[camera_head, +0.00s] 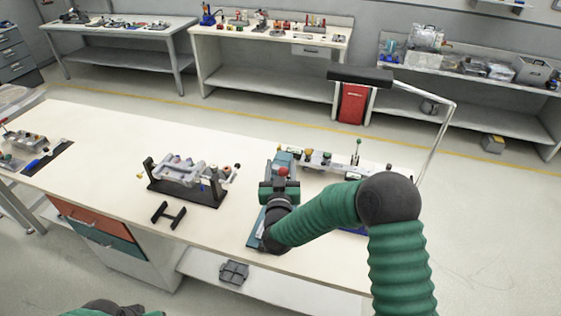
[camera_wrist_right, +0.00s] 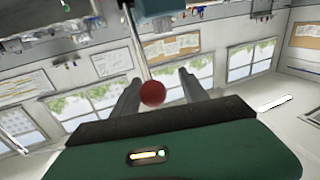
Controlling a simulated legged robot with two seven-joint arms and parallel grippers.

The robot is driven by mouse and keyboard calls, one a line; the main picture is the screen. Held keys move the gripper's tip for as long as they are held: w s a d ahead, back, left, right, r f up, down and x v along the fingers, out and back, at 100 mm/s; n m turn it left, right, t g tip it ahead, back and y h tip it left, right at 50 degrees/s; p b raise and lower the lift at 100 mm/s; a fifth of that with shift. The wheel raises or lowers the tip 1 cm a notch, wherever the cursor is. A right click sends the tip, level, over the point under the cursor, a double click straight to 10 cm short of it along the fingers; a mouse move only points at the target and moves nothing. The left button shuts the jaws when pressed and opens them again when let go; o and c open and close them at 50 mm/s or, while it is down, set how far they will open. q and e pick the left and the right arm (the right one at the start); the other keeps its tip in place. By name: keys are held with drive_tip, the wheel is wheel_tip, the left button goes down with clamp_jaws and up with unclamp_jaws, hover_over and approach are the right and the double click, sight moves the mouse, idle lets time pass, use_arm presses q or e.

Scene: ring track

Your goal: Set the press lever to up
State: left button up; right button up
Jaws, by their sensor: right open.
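The press (camera_head: 256,228) is a blue fixture on the near workbench, largely covered by my right arm and hand. Its lever ends in a red ball knob (camera_head: 283,171), which also shows in the right wrist view (camera_wrist_right: 153,93). There a thin rod runs from the knob towards a blue block (camera_wrist_right: 157,8). My right gripper (camera_head: 281,177) is at the knob. In the right wrist view its two grey fingers (camera_wrist_right: 158,90) are apart, with the knob appearing between them; I cannot tell whether they touch it. The lever's exact angle is hard to tell.
A grey fixture on a black stand (camera_head: 185,190) and a black H-shaped piece (camera_head: 168,214) lie left of the press. A white rail with several knobs (camera_head: 330,162) stands just behind and right. The bench top (camera_head: 90,130) is clear at the left middle.

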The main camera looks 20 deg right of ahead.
drive_tip(key=shift+w+d+r, duration=0.1)
drive_tip(key=shift+w+d, duration=0.15)
drive_tip(key=shift+d, duration=0.05)
drive_tip(key=shift+w+d+f, duration=0.2)
drive_tip(key=shift+d, duration=0.35)
drive_tip(key=shift+w, duration=0.1)
drive_tip(key=shift+c, duration=0.7)
drive_tip(key=shift+a, duration=0.4)
clamp_jaws()
drive_tip(key=shift+d, duration=0.1)
drive_tip(key=shift+r, duration=0.15)
